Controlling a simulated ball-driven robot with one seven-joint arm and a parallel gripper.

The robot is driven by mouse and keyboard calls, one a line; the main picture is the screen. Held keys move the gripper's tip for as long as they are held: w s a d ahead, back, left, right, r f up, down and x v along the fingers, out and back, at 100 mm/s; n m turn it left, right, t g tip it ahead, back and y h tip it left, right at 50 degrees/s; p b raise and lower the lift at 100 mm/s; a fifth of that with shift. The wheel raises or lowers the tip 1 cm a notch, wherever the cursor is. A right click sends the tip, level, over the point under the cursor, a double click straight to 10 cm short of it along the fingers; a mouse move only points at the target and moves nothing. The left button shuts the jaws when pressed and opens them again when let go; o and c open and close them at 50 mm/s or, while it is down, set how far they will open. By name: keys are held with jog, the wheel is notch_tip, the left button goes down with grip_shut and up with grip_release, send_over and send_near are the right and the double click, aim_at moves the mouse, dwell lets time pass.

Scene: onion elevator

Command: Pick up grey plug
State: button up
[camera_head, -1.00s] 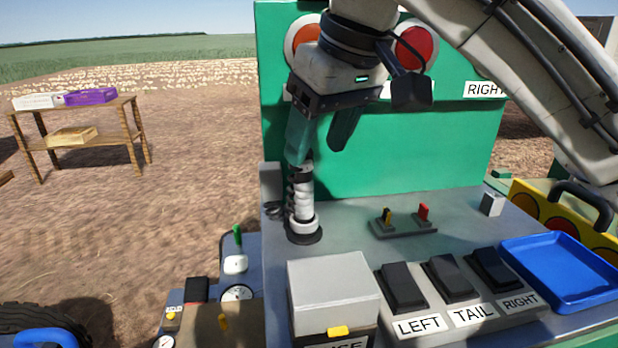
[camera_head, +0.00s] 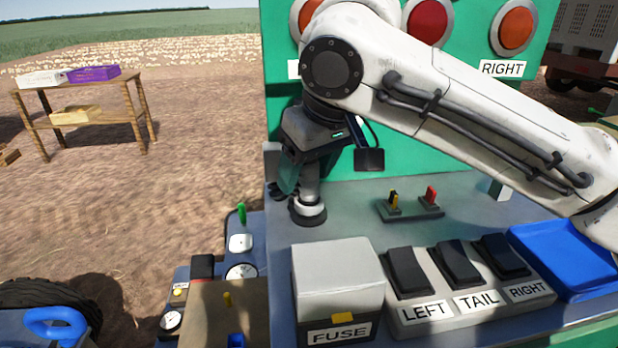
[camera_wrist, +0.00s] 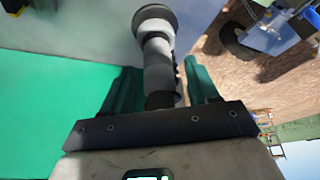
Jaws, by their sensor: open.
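The grey plug (camera_head: 310,196) is a pale grey and dark cylinder standing upright on a round dark base, at the back left of the console. In the wrist view the plug (camera_wrist: 158,52) runs between the two green fingers, with its wide end far from the camera. My gripper (camera_head: 301,183) is lowered over the plug's upper part. It is open, one finger on each side, and in the wrist view (camera_wrist: 160,70) a gap shows beside the plug. The plug's top is hidden by my gripper in the head view.
A switch unit with yellow and red levers (camera_head: 411,206) stands right of the plug. The fuse box (camera_head: 338,270), black rocker switches (camera_head: 458,265) and a blue tray (camera_head: 560,258) fill the front. A green panel (camera_head: 400,160) with lamps rises behind.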

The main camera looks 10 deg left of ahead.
jog(key=shift+f, duration=0.2)
jog(key=shift+c, duration=0.3)
grip_shut()
